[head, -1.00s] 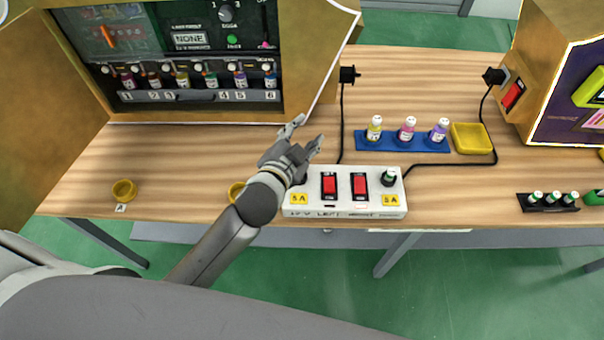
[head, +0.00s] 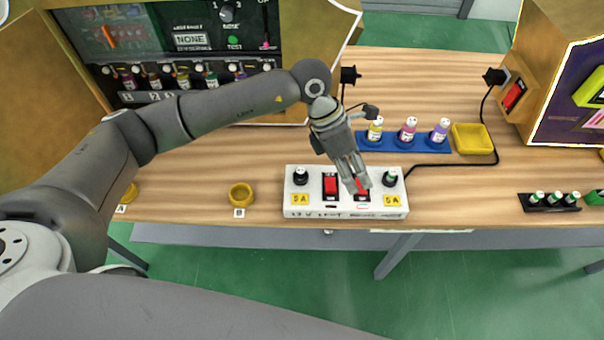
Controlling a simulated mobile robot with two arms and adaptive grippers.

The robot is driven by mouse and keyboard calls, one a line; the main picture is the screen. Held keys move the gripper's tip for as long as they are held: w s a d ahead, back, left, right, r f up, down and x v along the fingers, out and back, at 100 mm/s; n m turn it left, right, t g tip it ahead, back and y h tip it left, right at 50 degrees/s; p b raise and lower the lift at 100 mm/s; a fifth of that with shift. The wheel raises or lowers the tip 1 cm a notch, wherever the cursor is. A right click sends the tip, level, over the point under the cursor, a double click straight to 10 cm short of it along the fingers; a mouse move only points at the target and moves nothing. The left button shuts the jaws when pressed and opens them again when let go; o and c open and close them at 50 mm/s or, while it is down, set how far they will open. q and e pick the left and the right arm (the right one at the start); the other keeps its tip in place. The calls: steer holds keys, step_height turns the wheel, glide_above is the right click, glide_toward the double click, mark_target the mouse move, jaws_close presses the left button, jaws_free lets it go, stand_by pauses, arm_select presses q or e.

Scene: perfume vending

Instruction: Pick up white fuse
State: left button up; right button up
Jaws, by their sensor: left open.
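A white power box (head: 345,210) stands at the table's front edge, with two red switches and a fuse at each end. The left-end fuse (head: 300,176) looks black with a pale top. The right-end fuse (head: 390,177) looks green and dark with a pale top. Which one is the white fuse is hard to tell at this size. My left gripper (head: 357,186) is open and points down over the right red switch, between the two fuses and nearer the right-end one. It partly hides that switch. My right gripper is not in view.
A blue rack (head: 392,147) with three bottles stands behind the box, beside a yellow tray (head: 470,138). A black holder (head: 540,205) with green-capped fuses is at the right. A yellow ring-like cup (head: 241,195) stands left of the box. Black cables cross the table.

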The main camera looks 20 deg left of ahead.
arm_select(q)
steer(key=w+a+t+y, duration=0.1)
steer(key=w+a+y, duration=0.15)
steer(key=a, duration=0.35)
steer(key=w+a+y, duration=0.2)
steer(key=a+y, duration=0.1)
steer(key=a, duration=0.3)
steer(key=p, duration=0.1)
glide_above(300, 170)
steer(key=f, duration=0.4)
steer(key=shift+w+d+f, duration=0.2)
steer(key=shift+d+f, duration=0.1)
steer(key=shift+d, duration=0.1)
steer(key=f, duration=0.1)
steer(key=f+p, duration=0.1)
steer(key=f, duration=0.1)
steer(key=f+p, duration=0.1)
steer(key=shift+s+a+f, duration=0.2)
steer(key=shift+a+f, duration=0.15)
steer(key=shift+f, duration=0.6)
steer(key=c, duration=1)
jaws_close()
steer(key=shift+w+r, duration=0.1)
steer(key=shift+r, duration=0.1)
